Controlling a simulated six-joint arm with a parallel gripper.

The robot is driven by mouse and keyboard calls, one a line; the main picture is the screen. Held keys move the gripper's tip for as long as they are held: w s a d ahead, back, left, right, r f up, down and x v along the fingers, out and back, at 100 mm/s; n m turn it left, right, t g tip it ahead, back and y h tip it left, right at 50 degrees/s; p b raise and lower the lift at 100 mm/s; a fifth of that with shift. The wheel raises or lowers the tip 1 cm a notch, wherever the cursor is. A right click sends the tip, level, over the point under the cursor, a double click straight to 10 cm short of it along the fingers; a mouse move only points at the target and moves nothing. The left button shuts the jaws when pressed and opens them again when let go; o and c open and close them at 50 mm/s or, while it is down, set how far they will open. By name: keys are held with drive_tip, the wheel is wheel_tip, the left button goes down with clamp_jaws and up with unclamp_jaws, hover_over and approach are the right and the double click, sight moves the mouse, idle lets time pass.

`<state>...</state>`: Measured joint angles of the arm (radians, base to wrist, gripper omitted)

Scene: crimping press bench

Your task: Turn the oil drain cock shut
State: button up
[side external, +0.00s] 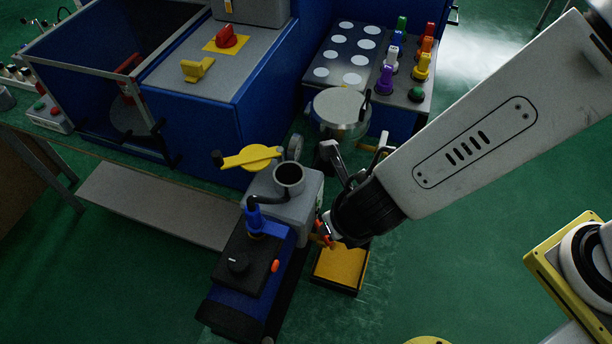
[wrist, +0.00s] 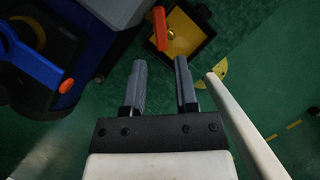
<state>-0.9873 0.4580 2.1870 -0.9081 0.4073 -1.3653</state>
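The oil drain cock shows as a red-orange lever (side external: 325,232) low on the right side of the grey tank (side external: 306,190). In the side view it is partly hidden by my black wrist. In the wrist view the red-orange lever (wrist: 160,28) points roughly along my fingers, beyond the fingertips and between their lines. My gripper (wrist: 160,63) is open, with a clear gap between its two grey fingers and nothing in it. No contact with the lever shows. My fingertips are hard to make out in the side view.
A yellow-bottomed tray (side external: 340,266) with a dark rim lies below the lever. The blue press unit (side external: 245,262), with an orange knob (side external: 275,266), stands at the left. A yellow lever (side external: 250,157) and a round metal pot (side external: 340,108) are behind.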

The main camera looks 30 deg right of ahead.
drive_tip(key=shift+x, duration=3.7)
clamp_jaws()
